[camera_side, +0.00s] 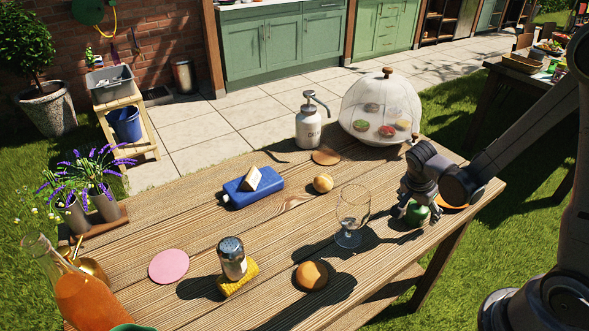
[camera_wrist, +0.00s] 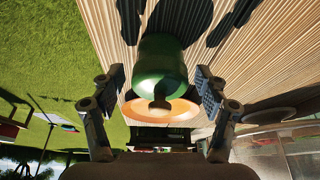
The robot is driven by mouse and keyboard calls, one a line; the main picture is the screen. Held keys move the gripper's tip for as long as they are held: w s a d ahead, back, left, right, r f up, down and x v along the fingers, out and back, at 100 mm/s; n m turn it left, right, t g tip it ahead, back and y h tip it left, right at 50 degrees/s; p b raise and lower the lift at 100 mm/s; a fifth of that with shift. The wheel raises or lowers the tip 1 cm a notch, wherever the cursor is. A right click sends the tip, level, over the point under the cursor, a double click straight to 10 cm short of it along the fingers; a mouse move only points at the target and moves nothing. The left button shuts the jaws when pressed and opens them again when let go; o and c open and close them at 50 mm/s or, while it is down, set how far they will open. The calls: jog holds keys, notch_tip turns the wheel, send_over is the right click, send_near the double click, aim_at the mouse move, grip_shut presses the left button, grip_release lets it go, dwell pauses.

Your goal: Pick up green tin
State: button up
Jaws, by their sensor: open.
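The green tin (camera_side: 418,215) stands near the right end of the wooden table, partly hidden by my gripper (camera_side: 410,198) in the side view. In the wrist view the green tin (camera_wrist: 161,62) is a rounded dark green body in the middle. My gripper (camera_wrist: 161,92) is open, with one finger on each side of the tin. Gaps show between the tin and both fingers in the wrist view. An orange disc (camera_wrist: 181,109) shows at the tin's lower end in that view, with a small knob in front of it.
The orange disc (camera_side: 453,206) lies right of my gripper. A wine glass (camera_side: 352,214) stands to its left. A mesh dome (camera_side: 378,105) and a pump bottle (camera_side: 308,127) stand behind.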

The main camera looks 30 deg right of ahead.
jog(key=c, duration=1.3)
jog(key=shift+r, duration=0.1)
